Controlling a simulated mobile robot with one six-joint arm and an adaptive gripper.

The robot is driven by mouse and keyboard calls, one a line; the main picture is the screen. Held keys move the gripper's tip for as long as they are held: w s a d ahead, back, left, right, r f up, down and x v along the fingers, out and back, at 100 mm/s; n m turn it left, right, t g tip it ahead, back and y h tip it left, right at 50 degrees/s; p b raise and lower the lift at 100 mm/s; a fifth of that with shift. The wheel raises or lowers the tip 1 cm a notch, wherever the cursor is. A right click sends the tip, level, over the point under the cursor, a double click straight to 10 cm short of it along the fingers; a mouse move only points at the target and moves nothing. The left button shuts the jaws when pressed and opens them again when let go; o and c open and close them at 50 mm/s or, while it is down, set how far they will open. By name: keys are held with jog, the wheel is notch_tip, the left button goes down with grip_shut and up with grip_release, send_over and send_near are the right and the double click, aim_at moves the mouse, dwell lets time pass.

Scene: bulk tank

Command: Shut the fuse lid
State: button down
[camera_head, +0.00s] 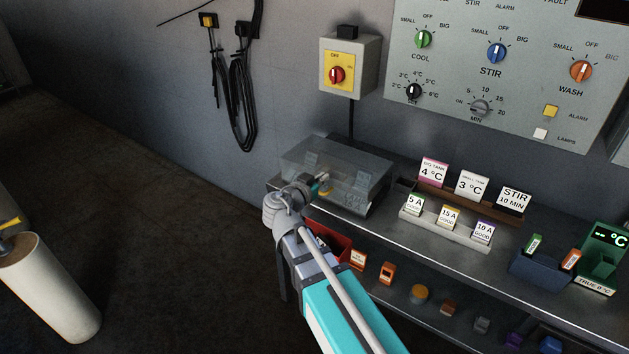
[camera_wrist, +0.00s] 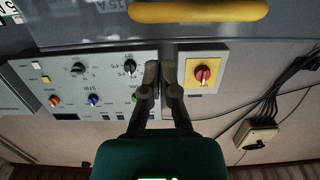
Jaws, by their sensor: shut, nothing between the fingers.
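The fuse box with its clear lid (camera_head: 352,160) stands at the left end of the bench, below the red switch. Labels show dimly through the clear panel. I cannot tell how far the lid stands open. My gripper (camera_head: 322,183) is in front of the clear panel, near a small yellow part; whether they touch is unclear. In the wrist view, my gripper (camera_wrist: 165,70) has its dark fingers together with nothing between them. A yellow bar (camera_wrist: 198,11), perhaps the lid's handle, crosses the top of that view, apart from the fingertips in the picture.
A fuse rack (camera_head: 445,230) with 5 A, 10 A and 15 A cards stands right of the box. A blue bin (camera_head: 540,272) is farther right. The yellow switch box (camera_head: 348,68) and control panel (camera_head: 500,60) are on the wall.

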aim_at(328, 185)
jog(key=shift+s+a+f+b, duration=0.1)
jog(key=shift+s+f+b, duration=0.05)
jog(key=shift+f+b, duration=0.45)
jog(key=shift+s+a+f+b, duration=0.1)
jog(key=shift+a+f+b, duration=0.05)
jog(key=shift+f+b, duration=0.45)
jog(key=shift+s+a+f+b, duration=0.15)
jog(key=shift+f+b, duration=0.3)
jog(key=shift+f, duration=0.3)
jog(key=shift+s+f, duration=0.1)
jog(key=shift+s, duration=0.1)
